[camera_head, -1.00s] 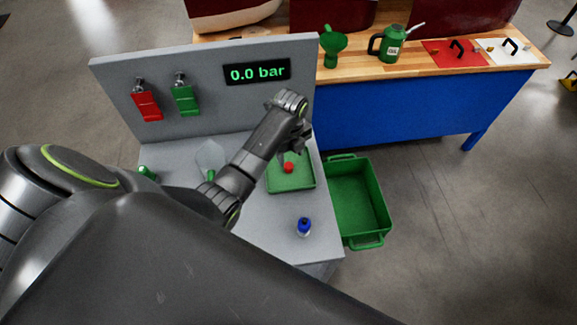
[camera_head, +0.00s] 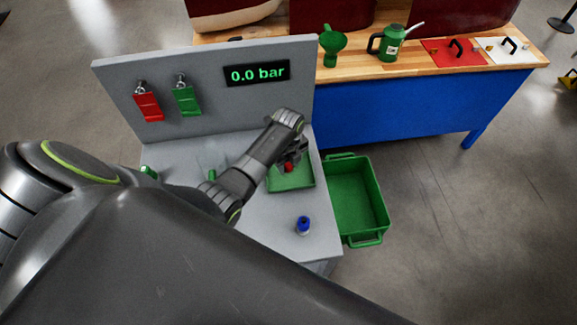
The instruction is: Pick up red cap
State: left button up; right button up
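The small red cap (camera_head: 289,168) shows at the green tray (camera_head: 291,184) on the grey stand. My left gripper (camera_head: 289,161) points down over the tray, with its fingers right at the cap. The fingers are small and partly hidden by my wrist and forearm, so I cannot tell whether they are open or shut on the cap. My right gripper is not in view.
A blue-topped bottle (camera_head: 303,225) stands near the stand's front right. A green bin (camera_head: 356,200) sits right of the stand. The upright panel (camera_head: 215,90) behind carries a red tag (camera_head: 147,106) and a green tag (camera_head: 187,101). A wooden-topped workbench (camera_head: 440,62) stands behind.

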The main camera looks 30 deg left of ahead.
aim_at(289, 164)
pick_arm(q)
jog(key=c, duration=0.7)
grip_shut()
jog(key=shift+r, duration=0.1)
notch_tip(289, 164, up, 10)
jog(key=b, duration=0.1)
jog(key=shift+b, duration=0.3)
jog(key=shift+o, duration=0.9)
grip_release()
grip_shut()
